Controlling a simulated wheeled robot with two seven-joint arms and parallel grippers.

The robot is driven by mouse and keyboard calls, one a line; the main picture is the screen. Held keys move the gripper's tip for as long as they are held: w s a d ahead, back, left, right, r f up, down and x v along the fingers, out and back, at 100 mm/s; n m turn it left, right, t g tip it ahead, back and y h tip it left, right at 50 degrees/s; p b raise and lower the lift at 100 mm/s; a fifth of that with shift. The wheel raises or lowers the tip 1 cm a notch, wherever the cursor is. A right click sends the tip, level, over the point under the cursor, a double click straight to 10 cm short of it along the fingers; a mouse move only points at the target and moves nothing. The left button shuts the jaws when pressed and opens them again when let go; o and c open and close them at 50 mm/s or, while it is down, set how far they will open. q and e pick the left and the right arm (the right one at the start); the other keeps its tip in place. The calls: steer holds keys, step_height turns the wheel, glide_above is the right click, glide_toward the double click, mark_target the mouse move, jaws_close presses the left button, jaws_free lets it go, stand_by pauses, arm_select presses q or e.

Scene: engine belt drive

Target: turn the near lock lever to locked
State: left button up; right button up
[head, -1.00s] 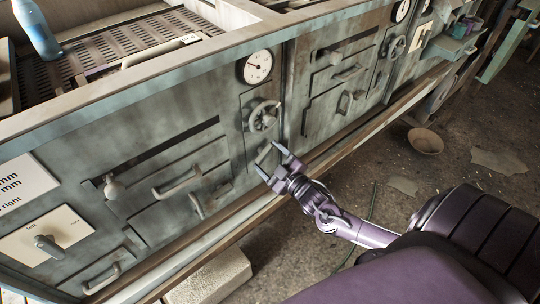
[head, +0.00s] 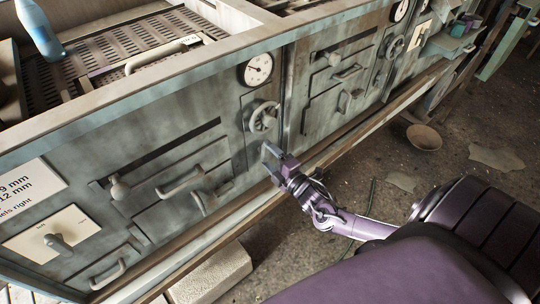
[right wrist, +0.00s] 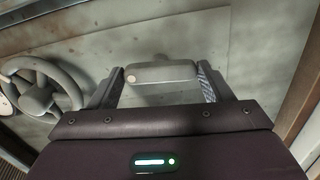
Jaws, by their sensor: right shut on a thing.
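The near lock lever (right wrist: 160,73) is a short grey bar with a small pale round spot at its left end. In the right wrist view it lies nearly level, between the two fingers of my right gripper (right wrist: 162,88). The fingers are shut on it, one at each end. In the head view my right gripper (head: 268,157) is at the panel just below the near handwheel (head: 264,117), and its fingers largely hide the lever. My left gripper is not in view.
The handwheel also shows close to the left finger in the right wrist view (right wrist: 38,88). A round gauge (head: 256,70) is above it. Drawer handles (head: 180,182) and a knob plate (head: 48,233) are to the left. A wooden ledge (head: 325,148) runs below the panel.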

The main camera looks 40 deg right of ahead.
steer(key=shift+n, duration=0.5)
steer(key=o, duration=1)
steer(key=s, duration=0.7)
steer(key=shift+s+d, duration=0.25)
steer(key=shift+s, duration=0.15)
